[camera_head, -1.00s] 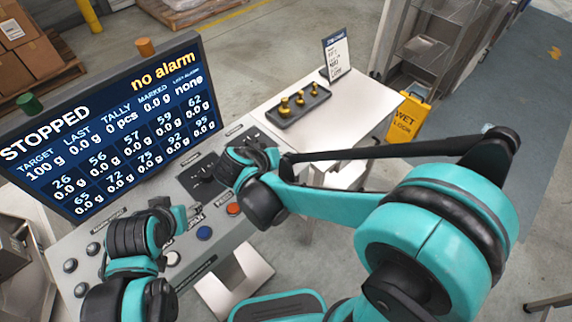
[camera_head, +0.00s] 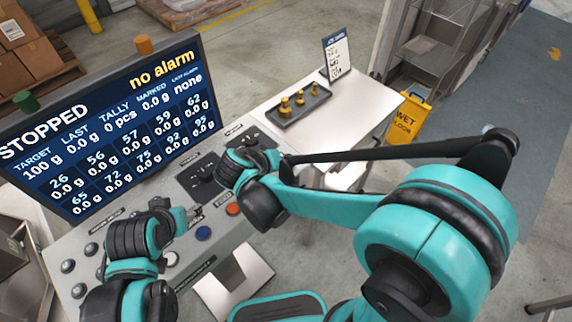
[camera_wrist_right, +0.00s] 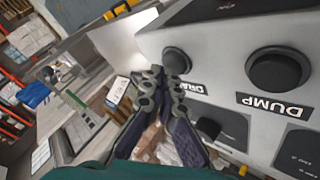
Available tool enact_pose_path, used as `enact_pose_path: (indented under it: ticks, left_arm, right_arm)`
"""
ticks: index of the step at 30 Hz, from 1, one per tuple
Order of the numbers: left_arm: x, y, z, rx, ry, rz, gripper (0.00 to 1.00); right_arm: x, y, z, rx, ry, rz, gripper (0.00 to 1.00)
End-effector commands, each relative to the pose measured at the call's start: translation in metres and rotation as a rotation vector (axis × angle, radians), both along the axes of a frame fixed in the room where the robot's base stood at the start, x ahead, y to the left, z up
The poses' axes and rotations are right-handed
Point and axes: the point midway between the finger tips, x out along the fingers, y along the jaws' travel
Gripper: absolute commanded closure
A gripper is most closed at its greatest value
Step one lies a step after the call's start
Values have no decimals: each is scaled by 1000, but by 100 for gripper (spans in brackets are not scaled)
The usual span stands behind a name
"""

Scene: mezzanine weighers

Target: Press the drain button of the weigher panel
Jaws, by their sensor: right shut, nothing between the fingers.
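In the right wrist view the drain button (camera_wrist_right: 176,62) is a round black button. Its label beside it is partly covered by my fingers. My right gripper (camera_wrist_right: 157,76) is shut and empty, with its fingertips just left of this button in the picture. I cannot tell whether they touch it. In the head view my right gripper (camera_head: 246,160) is over the far right part of the grey weigher panel (camera_head: 222,228), its fingertips hard to make out. My left gripper (camera_head: 192,214) is low over the panel's near middle; its finger gap is too small to judge.
A similar black DUMP button (camera_wrist_right: 279,70) sits right of the drain button. The screen (camera_head: 110,130) reads STOPPED and no alarm. Blue (camera_head: 203,233) and red (camera_head: 233,208) buttons lie near the left gripper. A dark tray (camera_head: 298,104) with brass weights stands on the white table.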

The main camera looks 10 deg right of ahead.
Motion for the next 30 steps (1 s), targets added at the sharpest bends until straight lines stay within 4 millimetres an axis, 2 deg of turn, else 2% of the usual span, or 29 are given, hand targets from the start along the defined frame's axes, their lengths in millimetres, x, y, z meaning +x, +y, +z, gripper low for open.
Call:
enact_pose_path:
  ticks: [18, 30]
  left_arm:
    - [0, 0, -7, 0, 0, 0, 46]
    - [0, 0, -3, 0, 0, 0, 46]
  right_arm:
    - [0, 0, -8, 0, 0, 0, 100]
    - [0, 0, -3, 0, 1, -1, 100]
